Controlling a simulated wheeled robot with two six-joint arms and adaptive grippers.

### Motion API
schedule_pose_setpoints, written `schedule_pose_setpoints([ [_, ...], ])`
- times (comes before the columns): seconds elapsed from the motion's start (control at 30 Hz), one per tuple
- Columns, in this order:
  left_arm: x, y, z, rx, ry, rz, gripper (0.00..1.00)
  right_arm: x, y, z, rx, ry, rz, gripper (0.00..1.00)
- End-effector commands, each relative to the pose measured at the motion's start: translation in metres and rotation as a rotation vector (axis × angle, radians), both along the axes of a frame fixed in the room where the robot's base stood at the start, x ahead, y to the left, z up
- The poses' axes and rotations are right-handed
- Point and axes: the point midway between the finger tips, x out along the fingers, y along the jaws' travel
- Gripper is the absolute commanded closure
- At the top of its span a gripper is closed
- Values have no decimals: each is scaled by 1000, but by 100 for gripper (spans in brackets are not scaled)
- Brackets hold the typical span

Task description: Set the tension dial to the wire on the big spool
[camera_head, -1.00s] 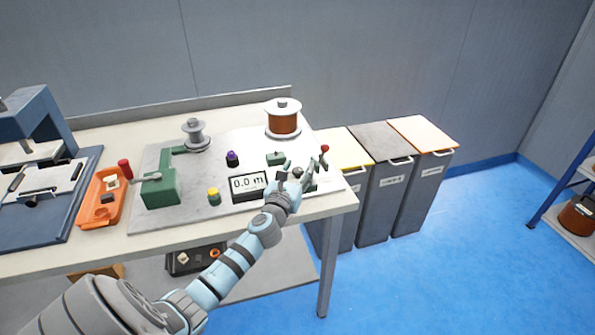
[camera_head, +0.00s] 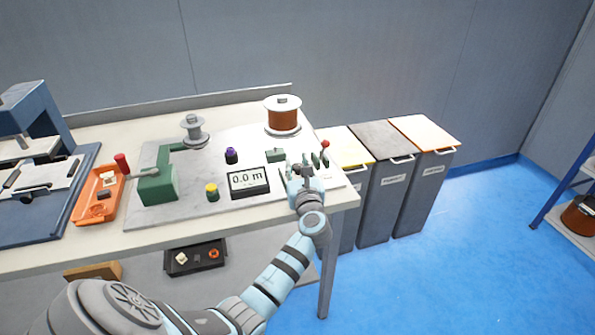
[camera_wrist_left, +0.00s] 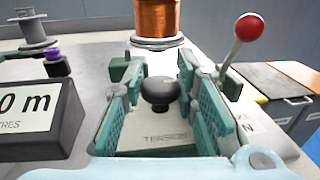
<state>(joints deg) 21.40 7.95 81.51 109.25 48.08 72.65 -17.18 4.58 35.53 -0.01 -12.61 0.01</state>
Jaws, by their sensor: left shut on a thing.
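The big spool (camera_head: 283,120) of copper-coloured wire stands at the back right of the winder board; its lower part also shows in the wrist view (camera_wrist_left: 158,18). The tension dial is a dark round knob (camera_wrist_left: 160,91) above a plate marked TENSION. My left gripper (camera_head: 306,168) is over the board's right front. In the wrist view its teal finger pads (camera_wrist_left: 160,105) stand either side of the knob, shut on it. The dial's scale and pointer cannot be read. My right gripper is not in view.
A red-knobbed lever (camera_wrist_left: 249,28) stands close to the right of the fingers. A counter display (camera_head: 248,181) reading 0.0 m is to the left. Yellow (camera_head: 211,191) and purple (camera_head: 231,155) knobs and a green crank unit (camera_head: 158,183) stand farther left. Bins stand right of the table.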

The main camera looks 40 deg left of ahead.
Motion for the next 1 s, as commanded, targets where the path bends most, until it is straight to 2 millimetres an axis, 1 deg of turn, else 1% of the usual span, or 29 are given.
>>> schedule_pose_setpoints([
  [0.2, 0, -1, -1, -3, 4, -3, 100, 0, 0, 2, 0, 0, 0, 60],
  [0.23, 0, -1, -1, -3, 4, -3, 69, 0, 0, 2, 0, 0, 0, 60],
  [0.3, 0, 0, -1, -3, 4, -3, 57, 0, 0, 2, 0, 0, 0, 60],
  [0.33, 0, 0, -1, -3, 4, -3, 55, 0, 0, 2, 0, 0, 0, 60],
  [0.57, 0, 0, 0, -2, 3, -3, 55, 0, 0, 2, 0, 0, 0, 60],
  [0.67, -3, -3, -1, -3, 3, -4, 55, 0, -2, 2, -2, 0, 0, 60],
  [0.77, -13, -15, -1, -5, 3, -6, 55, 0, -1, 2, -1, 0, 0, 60],
  [1.0, -57, -63, -2, -8, 5, -5, 55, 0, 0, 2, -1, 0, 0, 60],
])
